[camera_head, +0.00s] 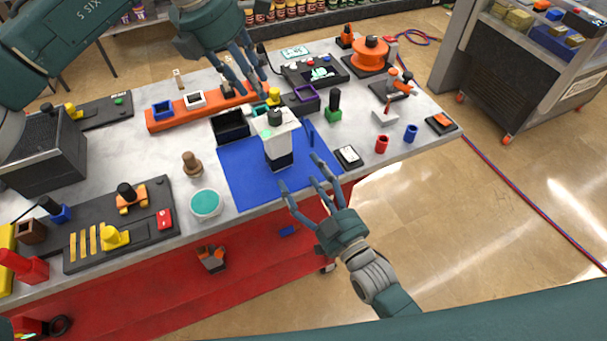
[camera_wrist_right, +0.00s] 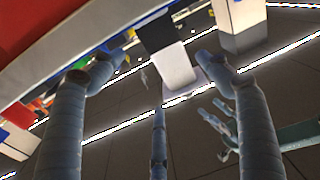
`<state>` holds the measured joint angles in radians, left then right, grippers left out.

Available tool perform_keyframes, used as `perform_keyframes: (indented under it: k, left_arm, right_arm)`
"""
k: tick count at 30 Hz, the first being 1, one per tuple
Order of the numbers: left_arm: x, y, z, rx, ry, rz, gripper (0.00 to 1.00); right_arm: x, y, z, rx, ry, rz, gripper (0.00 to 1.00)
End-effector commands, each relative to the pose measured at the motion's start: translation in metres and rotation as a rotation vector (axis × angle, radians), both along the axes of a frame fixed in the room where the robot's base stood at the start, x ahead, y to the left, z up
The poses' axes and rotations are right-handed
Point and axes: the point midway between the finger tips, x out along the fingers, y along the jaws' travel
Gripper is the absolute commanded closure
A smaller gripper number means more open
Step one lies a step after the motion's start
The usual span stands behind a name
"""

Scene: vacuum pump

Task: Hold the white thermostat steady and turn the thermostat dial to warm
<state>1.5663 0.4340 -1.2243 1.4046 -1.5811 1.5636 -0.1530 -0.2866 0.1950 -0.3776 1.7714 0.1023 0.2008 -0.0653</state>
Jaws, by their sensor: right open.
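The white thermostat (camera_head: 282,143) stands upright on the blue mat (camera_head: 240,185), with a dark base. Its dark round dial (camera_head: 274,117) is on top, beside a small green patch. My left gripper (camera_head: 250,88) is above and behind the thermostat, apart from it, with its fingers spread and empty. My right gripper (camera_head: 302,175) is open and empty at the table's front edge, right of and nearer than the thermostat. In the right wrist view the white thermostat (camera_wrist_right: 172,68) shows between and beyond the open fingers; its dial cannot be made out there.
A black bin (camera_head: 230,126) stands left of the thermostat and a purple-rimmed box (camera_head: 305,98) behind it. A black-and-white device (camera_head: 348,157) and red (camera_head: 382,144) and blue (camera_head: 411,133) cylinders are to the right. A teal-topped round dish (camera_head: 205,204) is front left.

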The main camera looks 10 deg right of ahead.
Motion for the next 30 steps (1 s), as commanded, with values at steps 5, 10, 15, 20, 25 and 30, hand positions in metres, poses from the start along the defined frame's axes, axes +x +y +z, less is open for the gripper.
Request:
perform_keyframes:
  k: [5, 10, 15, 20, 25, 30]
  left_arm:
    - [0.000, 0.000, 0.000, 0.000, 0.000, 0.000, 0.69]
    - [0.000, 0.000, 0.000, 0.000, 0.000, 0.000, 0.69]
    - [0.000, 0.000, 0.000, 0.000, 0.000, 0.000, 0.69]
    - [0.000, 0.000, 0.000, 0.000, 0.000, 0.000, 0.69]
    - [0.000, 0.000, 0.000, 0.000, 0.000, 0.000, 0.69]
    - [0.000, 0.000, 0.000, 0.000, 0.000, 0.000, 0.69]
  right_arm:
    - [0.007, 0.005, 0.003, 0.007, 0.061, 0.000, 0.24]
    - [0.022, 0.011, 0.003, 0.006, 0.071, -0.001, 0.24]
    - [0.049, 0.023, 0.004, 0.007, 0.069, 0.000, 0.24]
    - [0.076, 0.035, 0.003, 0.007, 0.069, 0.000, 0.24]
    - [0.096, 0.043, 0.002, 0.006, 0.071, 0.000, 0.24]
    - [0.105, 0.047, 0.002, 0.005, 0.072, 0.000, 0.24]
